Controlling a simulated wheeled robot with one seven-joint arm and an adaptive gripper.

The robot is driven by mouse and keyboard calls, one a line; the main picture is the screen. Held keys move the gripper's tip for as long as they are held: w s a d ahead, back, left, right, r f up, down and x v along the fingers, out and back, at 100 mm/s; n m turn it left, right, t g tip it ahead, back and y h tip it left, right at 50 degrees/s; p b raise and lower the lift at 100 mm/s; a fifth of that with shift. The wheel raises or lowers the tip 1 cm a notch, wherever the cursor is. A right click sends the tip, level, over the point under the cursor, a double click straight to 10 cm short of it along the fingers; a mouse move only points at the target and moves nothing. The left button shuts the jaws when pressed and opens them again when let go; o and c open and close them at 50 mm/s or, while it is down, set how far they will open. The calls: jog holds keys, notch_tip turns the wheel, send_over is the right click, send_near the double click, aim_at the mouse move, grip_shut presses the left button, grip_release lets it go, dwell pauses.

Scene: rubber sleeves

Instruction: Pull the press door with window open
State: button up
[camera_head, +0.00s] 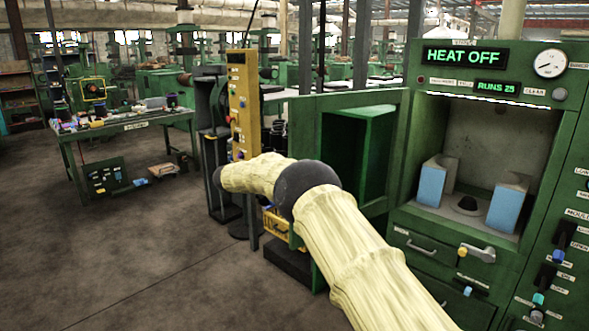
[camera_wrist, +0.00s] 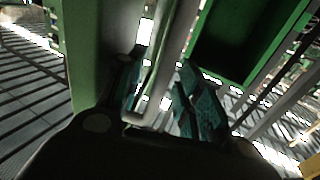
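The green press (camera_head: 480,95) stands at the right with a "HEAT OFF" display. Its door with window (camera_head: 303,150) stands swung out to the left of the chamber, which is exposed. In the wrist view, a green upright panel (camera_wrist: 82,50), apparently part of the door, is at the left. A grey bar handle (camera_wrist: 182,30) runs down between the teal finger pads of my gripper (camera_wrist: 163,85). The fingers look apart, with gaps beside the bar; firm contact is not visible. In the head view my sleeved arm hides the gripper and handle.
Two blue-fronted blocks (camera_head: 431,185) (camera_head: 507,205) stand in the chamber. A drawer (camera_head: 425,250) and control panel lie below and right. A yellow control post (camera_head: 243,105) stands beyond my arm. A green workbench (camera_head: 125,128) is at the left; the floor before it is clear.

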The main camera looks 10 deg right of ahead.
jog(key=v, duration=1.2)
